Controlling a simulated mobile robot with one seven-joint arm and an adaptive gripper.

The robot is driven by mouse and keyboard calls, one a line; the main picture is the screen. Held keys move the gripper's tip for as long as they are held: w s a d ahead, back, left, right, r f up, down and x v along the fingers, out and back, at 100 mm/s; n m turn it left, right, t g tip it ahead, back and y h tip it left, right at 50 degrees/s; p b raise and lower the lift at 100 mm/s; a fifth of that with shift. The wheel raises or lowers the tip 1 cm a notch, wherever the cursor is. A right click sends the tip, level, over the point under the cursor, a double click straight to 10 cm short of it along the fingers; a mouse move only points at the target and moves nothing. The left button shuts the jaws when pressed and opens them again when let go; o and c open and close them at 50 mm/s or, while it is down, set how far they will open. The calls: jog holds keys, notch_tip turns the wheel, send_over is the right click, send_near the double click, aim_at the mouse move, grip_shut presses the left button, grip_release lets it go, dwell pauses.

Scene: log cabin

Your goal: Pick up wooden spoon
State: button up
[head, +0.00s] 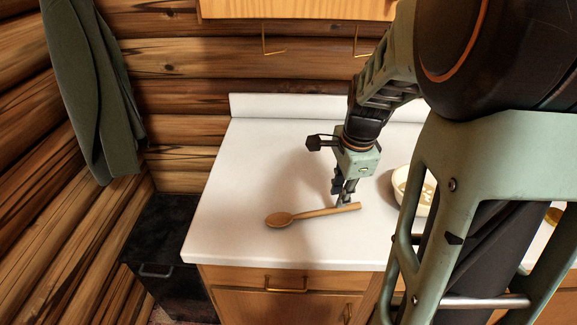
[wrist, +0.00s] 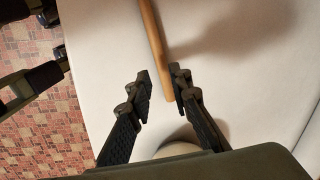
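The wooden spoon (head: 312,213) lies on the white countertop (head: 240,165), its bowl end to the left and its handle end to the right. My gripper (head: 345,199) points down at the handle near its right end. In the wrist view the spoon's handle (wrist: 155,45) runs down between the two fingers of my gripper (wrist: 163,84). The fingers are open, with a gap to the left finger. The handle lies close to the right finger; I cannot tell whether they touch. The spoon's bowl end is outside the wrist view.
A pale bowl (head: 401,185) stands right of my gripper, partly hidden by my arm. The counter's front edge (head: 285,266) is close to the spoon, above a drawer. A green coat (head: 92,90) hangs at left. The counter left of the spoon is clear.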

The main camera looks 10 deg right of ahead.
aim_at(334, 208)
jog(key=shift+w+a+f, duration=0.1)
jog(key=shift+w+f, duration=0.1)
jog(key=shift+f, duration=0.75)
jog(key=shift+w+d+f, duration=0.1)
jog(key=shift+w+f, duration=0.15)
jog(key=shift+f, duration=0.7)
jog(key=shift+w+a+f, duration=0.1)
jog(key=shift+w+f, duration=0.1)
jog(key=shift+f, duration=0.75)
grip_shut()
